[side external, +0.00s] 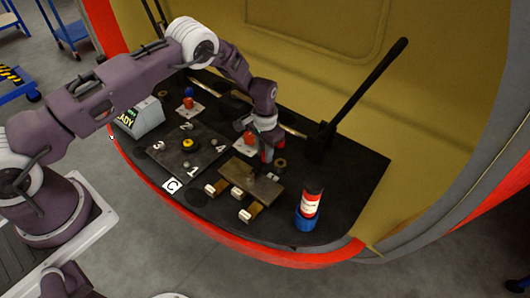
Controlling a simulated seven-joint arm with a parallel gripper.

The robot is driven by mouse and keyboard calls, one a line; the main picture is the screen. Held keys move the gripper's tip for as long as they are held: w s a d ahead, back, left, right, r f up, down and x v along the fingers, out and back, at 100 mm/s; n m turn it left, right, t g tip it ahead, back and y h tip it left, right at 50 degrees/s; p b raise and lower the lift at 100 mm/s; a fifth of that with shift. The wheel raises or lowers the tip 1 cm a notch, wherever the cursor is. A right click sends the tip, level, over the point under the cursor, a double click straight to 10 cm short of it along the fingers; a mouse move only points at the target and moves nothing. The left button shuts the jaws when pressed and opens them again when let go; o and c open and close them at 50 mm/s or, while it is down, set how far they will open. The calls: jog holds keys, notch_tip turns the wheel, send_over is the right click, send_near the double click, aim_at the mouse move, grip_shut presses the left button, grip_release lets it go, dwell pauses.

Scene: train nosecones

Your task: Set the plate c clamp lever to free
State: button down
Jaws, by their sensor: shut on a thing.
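A dark square plate (167,150) lies on the black bench, with white numbers 1, 2 and 3 and a yellow knob (188,144) in its middle. A white card with the letter C (172,186) is at its near edge. A small red part on a white base (243,146) is right of the plate, close to my gripper. My gripper (266,154) points down beside it, above the far edge of a brownish metal plate (249,185). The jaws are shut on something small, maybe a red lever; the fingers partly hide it. The lever's setting cannot be read.
A red, white and blue can (309,210) stands at the right front. A long black lever (365,90) rises at the back right. Another red and blue part (188,100) is at the back left, and several small blocks (252,212) lie in front.

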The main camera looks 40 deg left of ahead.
aim_at(273, 185)
jog(key=shift+d, duration=0.15)
jog(key=shift+d+m, duration=0.6)
jog(key=shift+m, duration=0.5)
jog(key=d+m, duration=0.1)
jog(key=m, duration=0.1)
jog(key=shift+s+d+m, duration=0.35)
jog(key=shift+m, duration=0.05)
jog(key=m, duration=0.1)
jog(key=s+d+m, duration=0.1)
jog(key=m, duration=0.1)
jog(key=d+m, duration=0.1)
jog(key=shift+s+d+m, duration=0.2)
jog(key=shift+s+m, duration=0.1)
jog(key=shift+s, duration=0.05)
jog(key=m, duration=0.1)
jog(key=s+d+m, duration=0.1)
jog(key=m, duration=0.1)
jog(key=s+m, duration=0.1)
jog(key=shift+s+d, duration=0.25)
jog(key=shift+s+d+m, duration=0.1)
jog(key=shift+s+m, duration=0.55)
jog(key=shift+m, duration=0.45)
jog(key=shift+s+d+m, duration=0.1)
jog(key=shift+s+m, duration=0.5)
jog(key=shift+m, duration=0.5)
jog(key=shift+s, duration=0.1)
jog(key=c, duration=1.3)
grip_release()
